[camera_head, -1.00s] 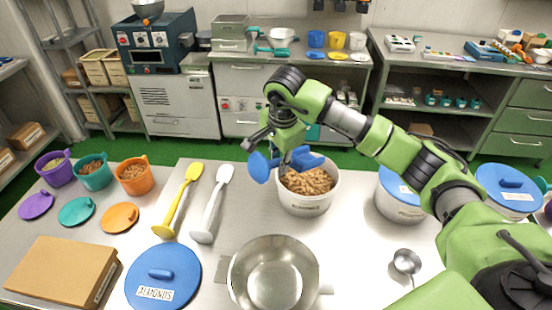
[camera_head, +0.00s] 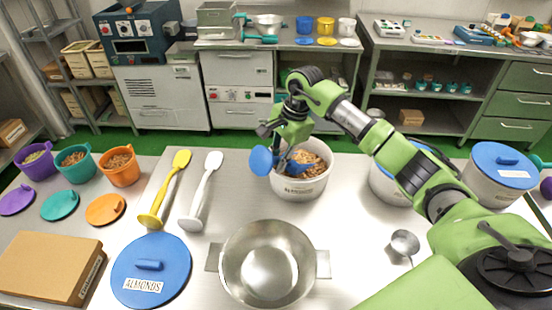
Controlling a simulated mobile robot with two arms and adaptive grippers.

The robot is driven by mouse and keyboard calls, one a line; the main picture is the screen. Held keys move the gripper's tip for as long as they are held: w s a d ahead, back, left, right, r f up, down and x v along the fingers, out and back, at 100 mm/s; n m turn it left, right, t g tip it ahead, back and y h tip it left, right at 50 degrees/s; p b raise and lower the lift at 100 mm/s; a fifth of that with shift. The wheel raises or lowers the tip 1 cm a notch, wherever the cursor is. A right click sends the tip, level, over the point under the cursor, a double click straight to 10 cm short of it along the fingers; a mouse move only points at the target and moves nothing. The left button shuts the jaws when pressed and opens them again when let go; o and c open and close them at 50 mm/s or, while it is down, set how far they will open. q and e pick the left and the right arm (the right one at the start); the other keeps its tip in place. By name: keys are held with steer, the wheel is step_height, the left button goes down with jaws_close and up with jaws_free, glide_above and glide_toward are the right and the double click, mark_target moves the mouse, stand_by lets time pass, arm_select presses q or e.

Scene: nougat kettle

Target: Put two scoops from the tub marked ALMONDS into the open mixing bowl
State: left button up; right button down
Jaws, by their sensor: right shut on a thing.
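The ALMONDS tub (camera_head: 300,187) is a white tub, open, filled with brown almonds (camera_head: 318,157). Its blue lid (camera_head: 150,270), marked ALMONDS, lies on the table at the front left. The open mixing bowl (camera_head: 268,262) is steel with two side handles, stands in front of the tub, and looks empty. My right gripper (camera_head: 287,150) is shut on a blue scoop (camera_head: 262,160) at the tub's left rim. The scoop's lower part is down among the almonds and partly hidden by the gripper. My left gripper is not in view.
A cardboard box (camera_head: 48,265) is at the front left. Blue-lidded tubs (camera_head: 497,180) stand at the right under and beside my arm.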

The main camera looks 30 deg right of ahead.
mark_target(269, 151)
steer(key=shift+d+f, duration=0.1)
steer(key=shift+f, duration=0.45)
steer(key=shift+f+h, duration=0.2)
steer(key=shift+h, duration=0.1)
steer(key=shift+s+f+h, duration=0.3)
steer(key=shift+f+h, duration=0.1)
steer(key=shift+s+f+t+h+b, duration=0.2)
steer(key=shift+t+h+b, duration=0.1)
steer(key=shift+h+b, duration=0.1)
steer(key=shift+h, duration=0.5)
steer(key=shift+w+a+r+n+t+h+p, duration=0.1)
steer(key=shift+a+r+n+t+h+p, duration=0.25)
steer(key=shift+a+r+h+p, duration=0.4)
steer(key=shift+r+h, duration=0.2)
steer(key=shift+h, duration=0.25)
steer(key=shift+w+a+r+p, duration=0.15)
steer(key=shift+r+p, duration=0.25)
steer(key=shift+r, duration=0.2)
steer(key=v, duration=0.1)
steer(key=p+v, duration=0.1)
steer(key=v, duration=0.1)
steer(key=shift+w+r+t+p, duration=0.2)
steer(key=shift+r+t+p, duration=0.1)
steer(key=shift+r, duration=0.1)
steer(key=shift+a+r+h+p, duration=0.2)
steer(key=shift+r+p, duration=0.3)
steer(key=shift+r, duration=0.5)
steer(key=shift+a+r+h+p, duration=0.2)
steer(key=shift+r+p, duration=0.25)
steer(key=shift+r, duration=0.5)
